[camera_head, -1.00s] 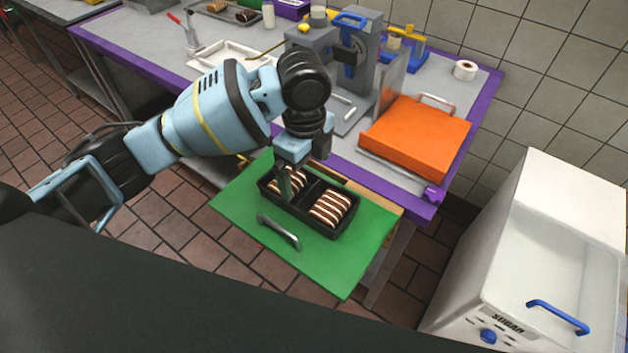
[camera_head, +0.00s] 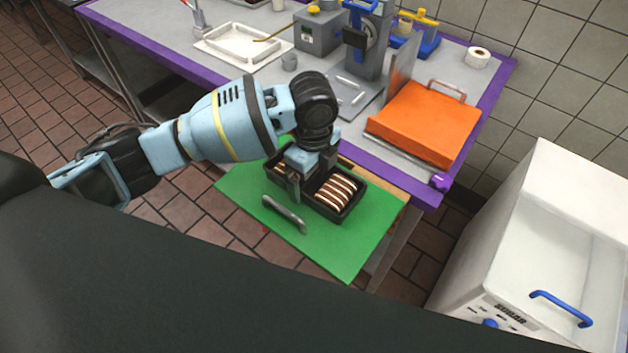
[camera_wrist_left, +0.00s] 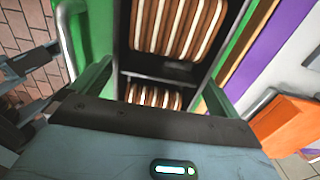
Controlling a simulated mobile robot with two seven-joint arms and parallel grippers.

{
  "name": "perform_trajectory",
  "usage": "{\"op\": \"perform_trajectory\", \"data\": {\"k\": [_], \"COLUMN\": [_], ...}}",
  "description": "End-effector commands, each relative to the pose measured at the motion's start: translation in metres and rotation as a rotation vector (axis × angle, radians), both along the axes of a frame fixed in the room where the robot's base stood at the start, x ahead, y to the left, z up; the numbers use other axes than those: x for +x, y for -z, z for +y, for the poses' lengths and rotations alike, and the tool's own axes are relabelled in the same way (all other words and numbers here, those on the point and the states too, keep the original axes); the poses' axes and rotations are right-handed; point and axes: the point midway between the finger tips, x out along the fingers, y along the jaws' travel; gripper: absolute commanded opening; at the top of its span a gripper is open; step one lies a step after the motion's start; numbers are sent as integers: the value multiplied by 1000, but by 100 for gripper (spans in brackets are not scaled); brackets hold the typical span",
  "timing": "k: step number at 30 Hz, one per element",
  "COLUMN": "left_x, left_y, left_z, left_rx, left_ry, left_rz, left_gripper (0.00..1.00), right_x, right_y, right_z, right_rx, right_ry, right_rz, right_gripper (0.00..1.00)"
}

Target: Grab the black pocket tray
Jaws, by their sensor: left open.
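The black pocket tray (camera_head: 322,209) lies on a green board in the head view. It has two pockets with rows of brown-and-cream sandwich cookies (camera_head: 335,192). My left gripper (camera_head: 306,182) is open, pointing down over the tray's middle and left part, and hides much of the left pocket. One finger shows at the tray's near long side; the other is mostly hidden. In the left wrist view, the tray's divider (camera_wrist_left: 178,68) and both pockets show between the spread fingers of the left gripper (camera_wrist_left: 152,88). I cannot tell whether the fingers touch the tray. My right gripper is not in view.
The green board (camera_head: 345,255) has a grey handle (camera_head: 284,214) close in front of the tray. An orange block (camera_head: 425,122) sits on the purple-edged table behind, with machines beyond. The board's front right is clear.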

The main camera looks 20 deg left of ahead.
Motion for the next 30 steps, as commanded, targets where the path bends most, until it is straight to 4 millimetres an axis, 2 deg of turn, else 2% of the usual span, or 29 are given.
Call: {"op": "perform_trajectory", "data": {"k": [9, 15, 18, 26, 30], "left_x": [0, 0, 1, 1, 1], "left_y": [5, 4, 4, 0, -18], "left_z": [0, 0, 0, 0, 0], "left_rx": [0, 0, 0, 0, -1], "left_ry": [0, 0, 0, 0, 1], "left_rz": [-3, -2, -3, -4, -7], "left_gripper": [100, 74, 64, 64, 64], "right_x": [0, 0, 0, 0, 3], "right_y": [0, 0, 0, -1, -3], "right_z": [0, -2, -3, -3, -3], "right_rx": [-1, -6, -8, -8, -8], "right_ry": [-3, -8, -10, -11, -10], "right_rz": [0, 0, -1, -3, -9], "right_gripper": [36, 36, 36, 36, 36]}}
